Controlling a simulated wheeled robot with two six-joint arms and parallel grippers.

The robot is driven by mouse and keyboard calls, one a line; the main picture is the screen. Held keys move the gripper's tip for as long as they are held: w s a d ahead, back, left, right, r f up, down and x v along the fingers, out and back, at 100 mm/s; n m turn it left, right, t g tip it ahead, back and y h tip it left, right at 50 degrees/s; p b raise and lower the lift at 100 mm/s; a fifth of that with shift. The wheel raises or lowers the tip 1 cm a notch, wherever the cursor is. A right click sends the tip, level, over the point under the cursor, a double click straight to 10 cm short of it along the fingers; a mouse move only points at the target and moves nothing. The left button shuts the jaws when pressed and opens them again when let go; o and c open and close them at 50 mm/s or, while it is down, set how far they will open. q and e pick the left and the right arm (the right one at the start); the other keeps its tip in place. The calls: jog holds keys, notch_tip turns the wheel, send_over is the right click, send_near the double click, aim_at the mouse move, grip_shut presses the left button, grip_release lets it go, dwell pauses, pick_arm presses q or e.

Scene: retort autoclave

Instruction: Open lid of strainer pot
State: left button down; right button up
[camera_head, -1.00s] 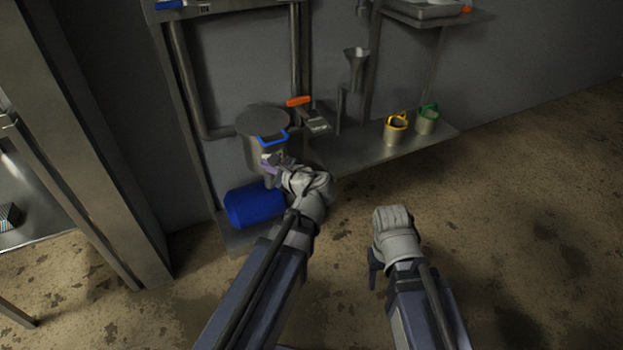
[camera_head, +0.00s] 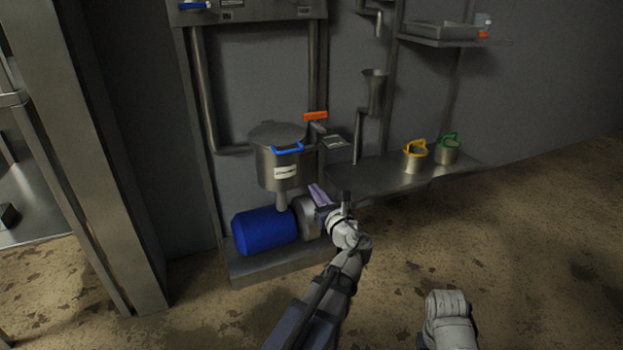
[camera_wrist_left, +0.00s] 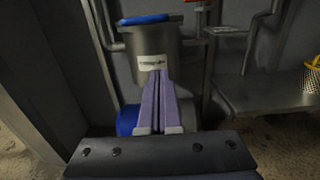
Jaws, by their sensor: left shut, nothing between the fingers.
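The strainer pot (camera_head: 267,170) is a grey metal pot with a white label, standing upright above a blue motor. Its flat grey lid (camera_head: 275,130) lies shut on top, with a blue handle (camera_head: 288,149) at the front. The left wrist view shows the pot (camera_wrist_left: 185,52) and the blue handle (camera_wrist_left: 145,19) at the top edge. My left gripper (camera_head: 314,188) is shut and empty, its purple fingers pointing up toward the pot, below and right of the blue handle. My right gripper (camera_head: 446,318) is low at the bottom edge, its fingers mostly hidden.
The blue motor (camera_head: 264,232) lies below the pot. An orange handle (camera_head: 316,115) sticks out right of the pot. A yellow-handled basket (camera_head: 415,161) and a green-handled basket (camera_head: 447,152) stand on the metal shelf (camera_head: 377,176). The floor to the right is clear.

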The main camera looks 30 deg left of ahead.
pick_arm(q)
jog(key=w+a+r+p, duration=0.4)
jog(key=w+a, duration=0.2)
jog(key=a, duration=0.1)
jog(key=shift+w+a, duration=0.25)
jog(key=shift+a, duration=0.1)
jog(key=shift+r, duration=0.1)
